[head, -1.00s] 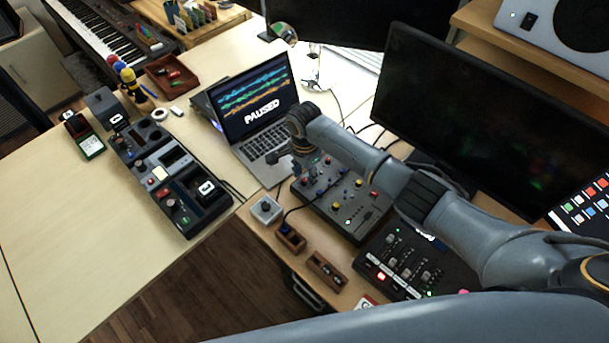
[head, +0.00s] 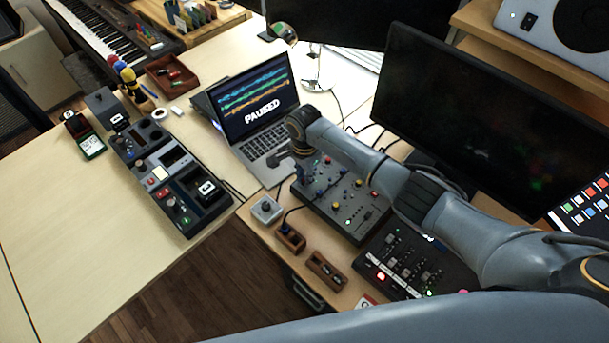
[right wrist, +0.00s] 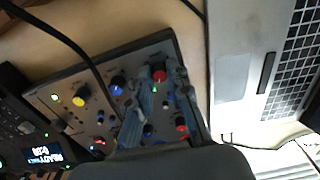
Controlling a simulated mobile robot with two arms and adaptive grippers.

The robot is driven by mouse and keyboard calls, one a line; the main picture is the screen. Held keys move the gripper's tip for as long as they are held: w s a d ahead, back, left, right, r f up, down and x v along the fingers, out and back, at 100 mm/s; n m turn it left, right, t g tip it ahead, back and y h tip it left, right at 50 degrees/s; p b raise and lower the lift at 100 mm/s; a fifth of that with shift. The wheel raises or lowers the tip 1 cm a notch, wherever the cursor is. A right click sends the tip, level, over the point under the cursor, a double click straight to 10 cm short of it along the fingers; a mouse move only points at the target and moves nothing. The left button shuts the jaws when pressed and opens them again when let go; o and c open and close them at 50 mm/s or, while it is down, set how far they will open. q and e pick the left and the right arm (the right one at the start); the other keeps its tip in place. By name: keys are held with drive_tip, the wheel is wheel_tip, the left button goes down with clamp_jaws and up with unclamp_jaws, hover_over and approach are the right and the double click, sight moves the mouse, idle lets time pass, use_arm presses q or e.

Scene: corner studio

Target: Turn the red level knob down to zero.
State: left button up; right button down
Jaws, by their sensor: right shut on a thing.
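The red knob (right wrist: 160,76) is near one edge of the dark control panel (right wrist: 62,83) in the right wrist view, between the tips of my right gripper (right wrist: 163,86). The fingers are shut on it from both sides. In the head view my right gripper (head: 303,170) reaches down onto the far-left part of the control panel (head: 338,221), where my gripper and wrist hide the knob from clear sight. I cannot read the knob's pointer or scale. My left gripper is not in view.
A blue knob (right wrist: 117,85) and a yellow knob (right wrist: 79,102) sit close by on the panel. An open laptop (head: 260,105) reading PAUSED stands behind. A black cable (right wrist: 62,37) crosses the panel. A small grey box (head: 266,209) and wooden trays (head: 327,270) lie in front.

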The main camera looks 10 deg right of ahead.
drive_tip(key=n+p, duration=0.1)
drive_tip(key=n, duration=0.2)
drive_tip(key=shift+r+p, duration=0.1)
drive_tip(key=shift+p, duration=0.25)
drive_tip(key=n+p, duration=0.1)
drive_tip(key=n, duration=0.6)
drive_tip(key=shift+n+p, duration=0.4)
drive_tip(key=n, duration=0.4)
drive_tip(key=shift+n, duration=0.3)
drive_tip(key=n, duration=0.4)
drive_tip(key=shift+p, duration=0.3)
drive_tip(key=n, duration=0.8)
drive_tip(key=shift+n+b, duration=0.45)
drive_tip(key=shift+n, duration=1.65)
